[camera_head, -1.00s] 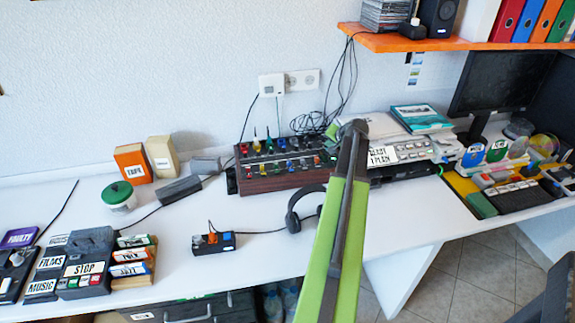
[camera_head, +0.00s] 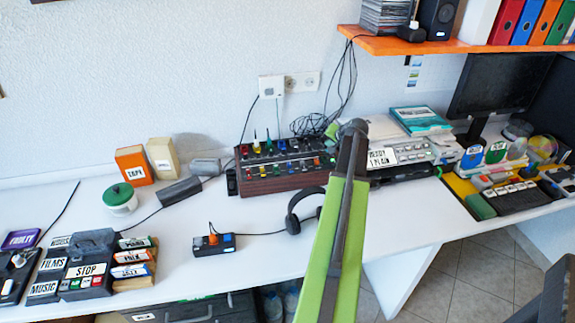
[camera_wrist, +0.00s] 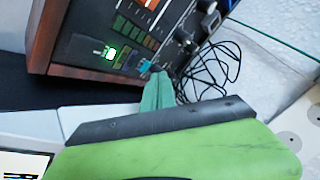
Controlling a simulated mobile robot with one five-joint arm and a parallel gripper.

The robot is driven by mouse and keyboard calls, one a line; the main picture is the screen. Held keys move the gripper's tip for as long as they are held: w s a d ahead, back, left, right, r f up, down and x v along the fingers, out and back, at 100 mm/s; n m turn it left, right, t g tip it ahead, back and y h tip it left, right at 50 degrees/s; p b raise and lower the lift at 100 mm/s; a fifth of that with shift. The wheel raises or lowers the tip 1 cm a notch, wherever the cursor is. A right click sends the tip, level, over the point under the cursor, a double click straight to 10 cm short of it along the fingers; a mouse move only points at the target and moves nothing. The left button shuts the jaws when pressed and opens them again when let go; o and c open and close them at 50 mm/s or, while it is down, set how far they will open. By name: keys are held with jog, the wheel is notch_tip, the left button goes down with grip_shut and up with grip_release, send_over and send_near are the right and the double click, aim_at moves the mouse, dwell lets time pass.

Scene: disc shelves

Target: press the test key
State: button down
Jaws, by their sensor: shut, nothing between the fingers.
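A wood-sided control panel (camera_head: 284,165) with rows of coloured keys stands at the back of the desk. In the wrist view, its dark face (camera_wrist: 125,35) shows a lit green display (camera_wrist: 108,52), several small keys and knobs. No lettering is readable, so I cannot tell which key is the test key. My gripper (camera_wrist: 160,78) is shut and empty, its teal fingertips close to the panel's lower edge, by a small blue key (camera_wrist: 146,67). I cannot tell whether they touch it.
Black cables (camera_wrist: 215,70) hang beside the panel. A white labelled device (camera_head: 400,155) stands to its right and headphones (camera_head: 302,208) lie in front. A STOP box (camera_head: 88,270) sits at the front left. The desk between is mostly clear.

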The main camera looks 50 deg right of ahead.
notch_tip(320, 180, up, 6)
jog(key=p, duration=0.6)
